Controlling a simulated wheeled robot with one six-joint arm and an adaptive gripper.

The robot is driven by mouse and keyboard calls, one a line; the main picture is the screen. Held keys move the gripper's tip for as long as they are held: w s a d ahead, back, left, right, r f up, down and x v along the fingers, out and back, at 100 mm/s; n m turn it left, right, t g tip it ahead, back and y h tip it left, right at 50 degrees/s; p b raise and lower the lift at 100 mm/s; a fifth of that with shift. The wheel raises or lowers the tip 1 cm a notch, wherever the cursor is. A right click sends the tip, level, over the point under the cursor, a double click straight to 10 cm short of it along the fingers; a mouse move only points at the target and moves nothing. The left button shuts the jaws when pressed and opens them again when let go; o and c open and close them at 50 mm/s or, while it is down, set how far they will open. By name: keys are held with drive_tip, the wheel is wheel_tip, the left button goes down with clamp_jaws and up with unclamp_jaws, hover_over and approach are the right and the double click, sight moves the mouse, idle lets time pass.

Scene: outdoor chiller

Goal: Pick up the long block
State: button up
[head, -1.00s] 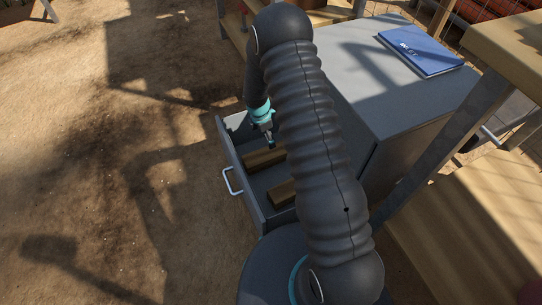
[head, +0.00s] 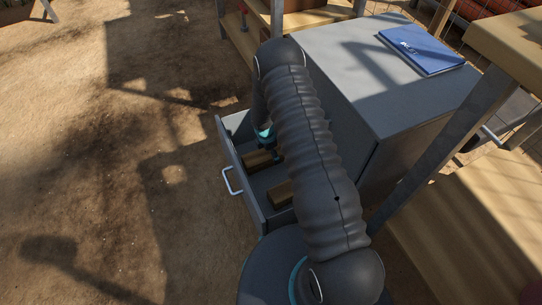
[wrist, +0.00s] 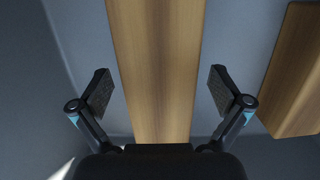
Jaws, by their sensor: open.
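Two wooden blocks lie in the open grey drawer (head: 236,163). In the wrist view, one long block (wrist: 157,60) runs up the middle, past the top edge. The other block (wrist: 297,75) lies to the right, cut off by the picture edge. In the head view, the first block (head: 256,160) is the farther one, and the other block (head: 278,195) is nearer and partly hidden by my arm. My gripper (wrist: 158,92) is open and empty, with one finger on each side of the middle block and a gap at both sides. In the head view my arm hides most of the gripper.
The grey cabinet (head: 345,75) stands right of the drawer with a blue book (head: 420,50) on top. Wooden shelving (head: 300,20) stands behind. A wooden table (head: 510,45) is at the right. Sandy ground at the left is open.

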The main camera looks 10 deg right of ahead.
drive_tip(key=shift+w+d+f, duration=0.1)
drive_tip(key=shift+d+f, duration=0.05)
drive_tip(key=shift+f, duration=1)
drive_tip(key=shift+r, duration=0.1)
drive_tip(key=c, duration=1.7)
